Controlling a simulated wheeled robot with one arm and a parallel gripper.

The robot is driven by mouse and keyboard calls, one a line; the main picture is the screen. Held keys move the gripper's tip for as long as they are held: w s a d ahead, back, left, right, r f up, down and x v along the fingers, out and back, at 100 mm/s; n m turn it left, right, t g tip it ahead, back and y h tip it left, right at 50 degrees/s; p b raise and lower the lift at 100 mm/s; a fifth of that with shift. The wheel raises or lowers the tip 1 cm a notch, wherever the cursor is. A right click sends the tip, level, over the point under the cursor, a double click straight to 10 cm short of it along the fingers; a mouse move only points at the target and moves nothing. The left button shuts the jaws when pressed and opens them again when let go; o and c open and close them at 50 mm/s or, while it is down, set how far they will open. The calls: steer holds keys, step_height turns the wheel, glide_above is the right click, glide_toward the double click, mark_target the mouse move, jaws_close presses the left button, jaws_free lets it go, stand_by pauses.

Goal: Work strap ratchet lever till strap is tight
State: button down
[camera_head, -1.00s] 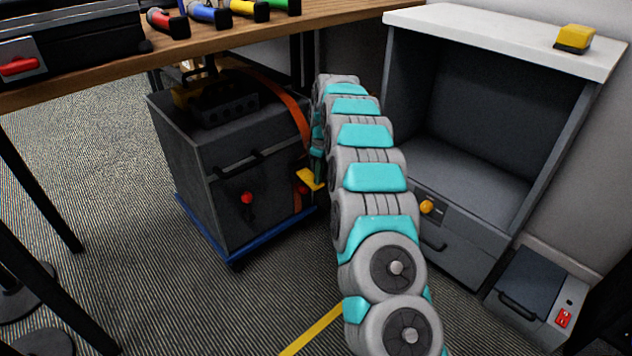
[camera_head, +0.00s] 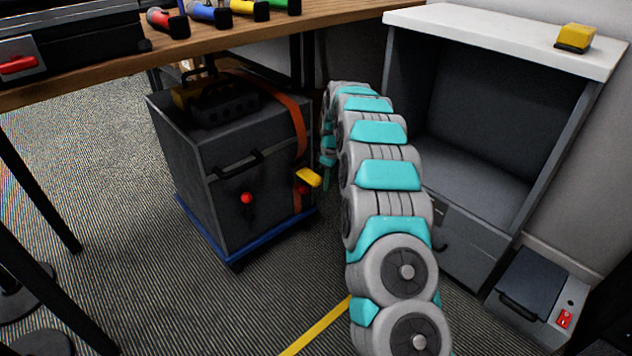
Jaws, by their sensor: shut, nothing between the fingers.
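The orange strap (camera_head: 298,128) runs over the top of a dark grey box (camera_head: 228,205) and down its right side. The ratchet's yellow lever (camera_head: 308,177) sticks out from that side, low on the strap, and tilts slightly down to the right. My gripper (camera_head: 327,180) hangs at the far end of my arm, just right of the lever, pointing down. It looks shut and empty, with a small gap to the lever. The fingertips are small here, and the ratchet body is mostly too small to make out.
The box stands on a blue wheeled base (camera_head: 205,240) partly under a wooden table (camera_head: 340,12). A grey open cabinet (camera_head: 400,60) stands right of my arm. A low grey unit with a red switch (camera_head: 564,318) is at lower right. Carpet in front is clear.

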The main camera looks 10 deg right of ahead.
steer(key=shift+r, duration=0.1)
step_height(320, 180, up, 8)
steer(key=shift+s+d+f+p, duration=0.25)
steer(key=shift+d+p, duration=0.05)
steer(key=shift+p, duration=0.05)
steer(key=shift+r, duration=0.1)
stand_by(0.7)
steer(key=s+a+r+m+p, duration=0.2)
steer(key=s+r, duration=0.3)
steer(key=s, duration=0.4)
steer(key=s+a+r+m+g+p, duration=0.1)
steer(key=s+a+r, duration=0.1)
steer(key=s+r, duration=0.45)
steer(key=s+a+r+m+p, duration=0.15)
steer(key=s+r, duration=0.25)
steer(key=s, duration=0.6)
steer(key=s+d+m+g+h+p, duration=0.1)
steer(key=s+m+p, duration=0.3)
steer(key=s, duration=2.5)
steer(key=shift+r+m+g, duration=0.2)
steer(key=shift+m+g, duration=0.1)
steer(key=shift+m, duration=0.65)
